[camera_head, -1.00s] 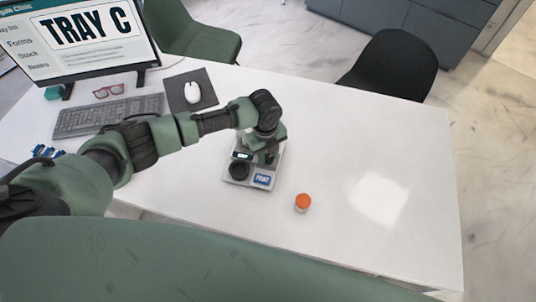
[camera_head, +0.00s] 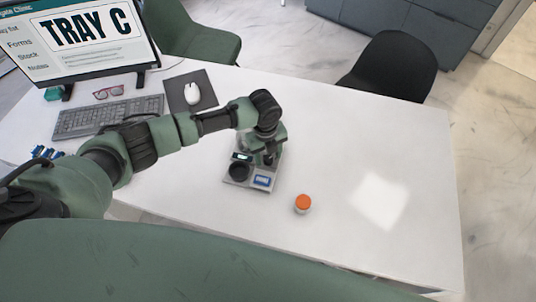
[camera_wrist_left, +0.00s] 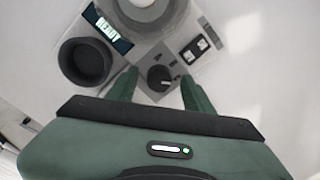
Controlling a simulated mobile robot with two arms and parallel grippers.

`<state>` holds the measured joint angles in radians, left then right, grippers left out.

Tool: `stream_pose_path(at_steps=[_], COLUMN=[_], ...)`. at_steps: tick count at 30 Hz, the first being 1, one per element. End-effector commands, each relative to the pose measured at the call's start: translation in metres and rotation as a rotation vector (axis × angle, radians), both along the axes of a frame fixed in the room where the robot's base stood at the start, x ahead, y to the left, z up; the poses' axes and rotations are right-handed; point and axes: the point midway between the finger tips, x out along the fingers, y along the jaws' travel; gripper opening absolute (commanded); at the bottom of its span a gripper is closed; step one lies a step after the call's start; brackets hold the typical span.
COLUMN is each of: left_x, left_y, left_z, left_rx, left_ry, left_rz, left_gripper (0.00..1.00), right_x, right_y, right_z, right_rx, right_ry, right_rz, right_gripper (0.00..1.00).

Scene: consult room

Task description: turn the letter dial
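A grey label device (camera_head: 232,181) stands on the white table, below my left gripper (camera_head: 268,158). The two green fingers of my left gripper (camera_wrist_left: 158,82) are apart, one on each side of the dial, with visible gaps. The device's small screen (camera_wrist_left: 106,29) reads READY; it also shows in the head view (camera_head: 242,157). A blue panel (camera_head: 262,181) is on its front right. The dial is hidden in the head view. My right gripper is not in view.
A larger dark round cup (camera_wrist_left: 85,62) is beside the dial; it also shows in the head view (camera_head: 239,171). An orange-capped jar (camera_head: 303,204) stands right of the device. A monitor (camera_head: 80,40) reads TRAY C. Keyboard (camera_head: 108,116) and mouse (camera_head: 192,94) lie left. The table's right side is clear.

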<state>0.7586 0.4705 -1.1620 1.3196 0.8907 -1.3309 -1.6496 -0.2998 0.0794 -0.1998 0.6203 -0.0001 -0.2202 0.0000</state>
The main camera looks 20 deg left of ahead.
Motion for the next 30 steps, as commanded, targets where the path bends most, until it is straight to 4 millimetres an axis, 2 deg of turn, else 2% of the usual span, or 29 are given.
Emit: stream_pose_path(at_steps=[5,8,15,21,30], left_x=[-0.001,0.000,-0.001,-0.002,-0.003], left_y=[0.000,0.000,0.002,0.002,0.003], left_z=[0.000,0.007,0.046,0.072,0.078], left_rx=[0.000,-0.001,-0.001,0.000,0.000], left_ry=[0.001,0.001,-0.002,-0.001,0.001], left_rz=[0.000,0.000,-0.001,-0.001,0.000], left_gripper=[0.51,0.51,0.51,0.51,0.51], right_x=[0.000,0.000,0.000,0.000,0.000], right_y=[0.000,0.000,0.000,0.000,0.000], right_z=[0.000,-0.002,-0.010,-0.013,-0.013], right_rx=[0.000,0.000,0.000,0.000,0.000], right_ry=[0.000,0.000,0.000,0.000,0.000], right_rz=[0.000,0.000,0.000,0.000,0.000], right_gripper=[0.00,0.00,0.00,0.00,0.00])
